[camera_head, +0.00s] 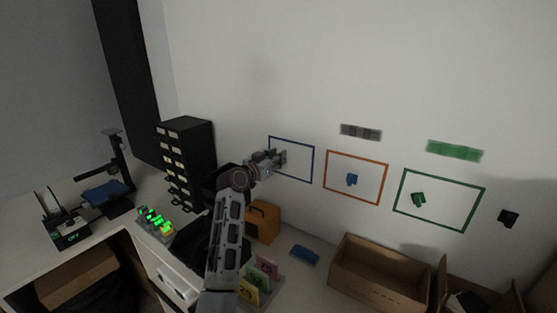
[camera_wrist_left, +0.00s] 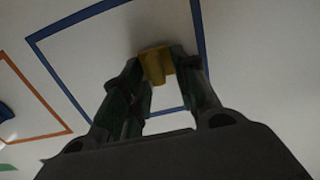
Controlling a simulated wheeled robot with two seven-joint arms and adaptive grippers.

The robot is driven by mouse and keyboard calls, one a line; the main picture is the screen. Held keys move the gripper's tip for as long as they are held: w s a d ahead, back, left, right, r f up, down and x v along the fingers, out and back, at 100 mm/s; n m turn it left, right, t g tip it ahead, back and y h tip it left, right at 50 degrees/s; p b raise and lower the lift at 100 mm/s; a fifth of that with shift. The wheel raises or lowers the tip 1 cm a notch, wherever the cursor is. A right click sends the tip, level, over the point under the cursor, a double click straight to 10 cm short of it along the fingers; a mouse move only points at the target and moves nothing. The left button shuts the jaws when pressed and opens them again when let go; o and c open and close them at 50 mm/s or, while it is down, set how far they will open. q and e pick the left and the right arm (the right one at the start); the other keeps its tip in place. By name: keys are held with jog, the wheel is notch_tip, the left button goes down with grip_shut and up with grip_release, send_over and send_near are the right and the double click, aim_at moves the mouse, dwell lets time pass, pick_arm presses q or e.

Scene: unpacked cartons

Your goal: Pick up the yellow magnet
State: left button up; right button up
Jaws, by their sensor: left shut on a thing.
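The yellow magnet (camera_wrist_left: 155,64) shows in the left wrist view between the fingertips of my left gripper, within the blue frame outline on the white wall. My left gripper (camera_wrist_left: 158,68) is shut on it. Whether the magnet still touches the wall cannot be told. In the head view my left gripper (camera_head: 279,158) reaches to the blue frame (camera_head: 313,165) and hides the magnet there. My right gripper is not in view.
An orange frame with a blue magnet (camera_head: 352,180) and a green frame with a green magnet (camera_head: 418,199) are to the right. A black magnet (camera_head: 508,218) is farther right. Below stand a black drawer cabinet (camera_head: 190,130), an orange box (camera_head: 264,222) and an open carton (camera_head: 375,285).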

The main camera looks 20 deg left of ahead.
aim_at(281, 137)
pick_arm(q)
jog(key=shift+s+r, duration=0.1)
jog(key=shift+r, duration=0.15)
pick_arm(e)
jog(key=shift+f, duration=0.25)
pick_arm(q)
jog(key=shift+r+b, duration=0.35)
jog(key=shift+r, duration=0.05)
notch_tip(281, 137, up, 6)
jog(key=shift+s+f+b, duration=0.1)
jog(key=shift+b, duration=0.35)
jog(key=shift+s+a, duration=0.25)
jog(key=shift+s, duration=0.95)
jog(key=s+a+b, duration=0.2)
jog(key=s+b, duration=0.1)
jog(key=s, duration=1.4)
jog(key=shift+a+b, duration=0.15)
jog(key=shift+b, duration=0.25)
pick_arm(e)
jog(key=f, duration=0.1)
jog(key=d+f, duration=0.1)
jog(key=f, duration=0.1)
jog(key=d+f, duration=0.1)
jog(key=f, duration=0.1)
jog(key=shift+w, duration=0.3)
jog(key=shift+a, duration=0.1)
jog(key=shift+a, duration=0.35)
